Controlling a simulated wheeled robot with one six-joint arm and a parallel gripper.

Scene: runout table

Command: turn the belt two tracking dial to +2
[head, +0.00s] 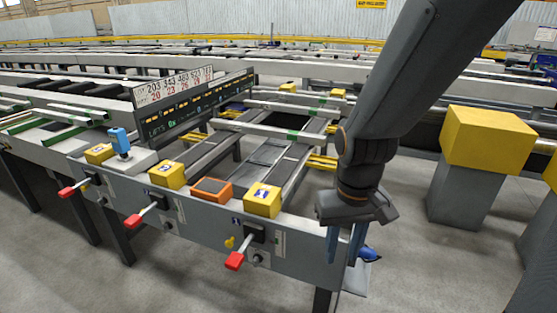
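The front panel (205,225) of the runout table carries three red-handled levers: left (68,191), middle (133,221) and right (235,260). My gripper (345,246) hangs fingers down at the panel's right end, right of all the knobs. Its two fingers are apart with nothing visible between them.
Yellow boxes (167,175) and an orange box (211,190) stand along the panel's top edge. A blue device (121,141) stands at the left. A dark display board (195,108) rises behind. A blue object (370,254) is beside my gripper. Grey pedestals with yellow tops (488,137) stand right.

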